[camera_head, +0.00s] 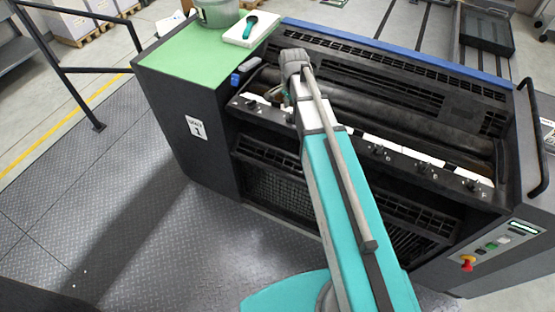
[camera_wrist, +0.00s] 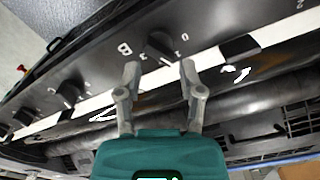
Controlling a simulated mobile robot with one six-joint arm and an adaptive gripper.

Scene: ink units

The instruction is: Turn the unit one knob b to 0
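Unit one is the dark press with the "1" label (camera_head: 196,128) on its end panel. In the wrist view, knob b (camera_wrist: 162,45) is a black knob beside a white letter B on the dark panel. White scale marks surround it, with a 0 to its right. I cannot tell for sure which mark it points at. My gripper (camera_wrist: 160,67) is open, its two fingers apart, with the knob just beyond and between the fingertips. I see no clear contact. In the head view my arm hides this part of the panel.
Knob C (camera_wrist: 70,92) sits to the left on the same panel, and a black block (camera_wrist: 240,47) lies to the right. Rollers run close along the panel. A control panel with a red knob (camera_head: 467,263) is at the right end. The green top (camera_head: 190,55) carries a bucket.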

